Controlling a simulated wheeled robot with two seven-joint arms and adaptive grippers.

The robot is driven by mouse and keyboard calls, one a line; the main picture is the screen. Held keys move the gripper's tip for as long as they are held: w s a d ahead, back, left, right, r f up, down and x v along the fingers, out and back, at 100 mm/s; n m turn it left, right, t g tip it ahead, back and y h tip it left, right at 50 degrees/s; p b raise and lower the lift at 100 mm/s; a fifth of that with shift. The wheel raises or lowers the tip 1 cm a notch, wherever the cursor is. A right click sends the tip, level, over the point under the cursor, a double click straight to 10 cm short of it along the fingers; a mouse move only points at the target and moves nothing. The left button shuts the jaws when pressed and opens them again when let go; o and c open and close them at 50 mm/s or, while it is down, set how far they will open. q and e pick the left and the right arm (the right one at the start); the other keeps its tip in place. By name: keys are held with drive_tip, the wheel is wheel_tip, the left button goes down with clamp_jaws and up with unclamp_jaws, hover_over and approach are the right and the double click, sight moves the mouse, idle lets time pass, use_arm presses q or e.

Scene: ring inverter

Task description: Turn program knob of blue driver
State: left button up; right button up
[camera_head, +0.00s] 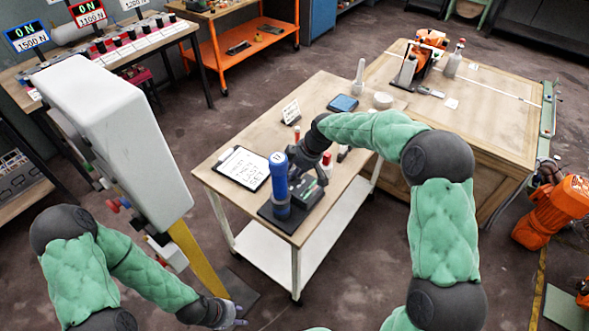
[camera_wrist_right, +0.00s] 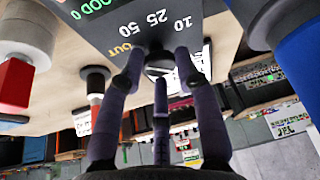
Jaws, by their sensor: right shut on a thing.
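The blue driver (camera_head: 279,182) stands upright on a dark base (camera_head: 290,222) on the wooden cart in the head view. Its blue body also fills the upper right corner of the right wrist view (camera_wrist_right: 292,65). A dark panel with "10 25 50" and "OUT" printed on it (camera_wrist_right: 125,28) shows in the wrist view. My right gripper (camera_wrist_right: 160,68) is shut on the small round knob (camera_wrist_right: 159,60) at this panel; the fingers partly hide it. My left gripper (camera_head: 238,315) is low in the head view, away from the cart, its fingers apart and empty.
A clipboard (camera_head: 241,168) lies left of the driver on the cart. A small sign (camera_head: 290,112), a blue tablet (camera_head: 343,103) and small red-and-white items stand behind it. A white cabinet (camera_head: 120,140) rises at the left, near my left arm.

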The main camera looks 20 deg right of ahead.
drive_tip(key=shift+w+r+n+g+y, duration=0.15)
drive_tip(key=shift+n+g+y, duration=0.25)
drive_tip(key=shift+n, duration=1.2)
drive_tip(key=o, duration=1.1)
drive_tip(key=v, duration=1.1)
drive_tip(key=shift+r, duration=0.45)
